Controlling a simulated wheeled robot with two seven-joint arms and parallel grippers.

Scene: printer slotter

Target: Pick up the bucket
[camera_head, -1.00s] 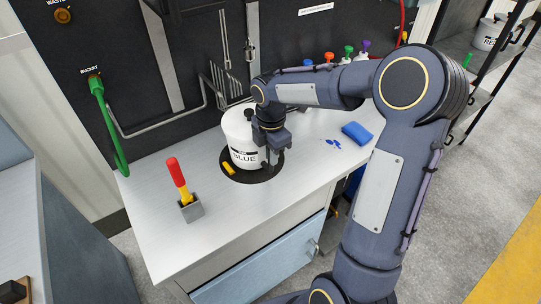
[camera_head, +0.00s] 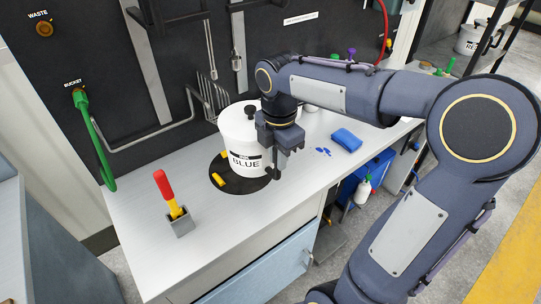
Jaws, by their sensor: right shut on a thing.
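A white bucket (camera_head: 236,132) with a black-knobbed lid and a label reading "BLUE" is upright over the black round pad (camera_head: 225,184) on the grey counter. It looks slightly raised and shifted from the pad's middle, though the gap under it is hard to judge. My right gripper (camera_head: 273,172) is at the bucket's right front side, shut on it; the exact contact is partly hidden by the gripper body. My left gripper is not in view.
A red-and-yellow handled tool (camera_head: 169,195) stands in a small grey holder at the counter's left. A blue sponge (camera_head: 346,140) and blue spots (camera_head: 322,151) lie to the right. A green hose (camera_head: 95,140) hangs on the dark back panel.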

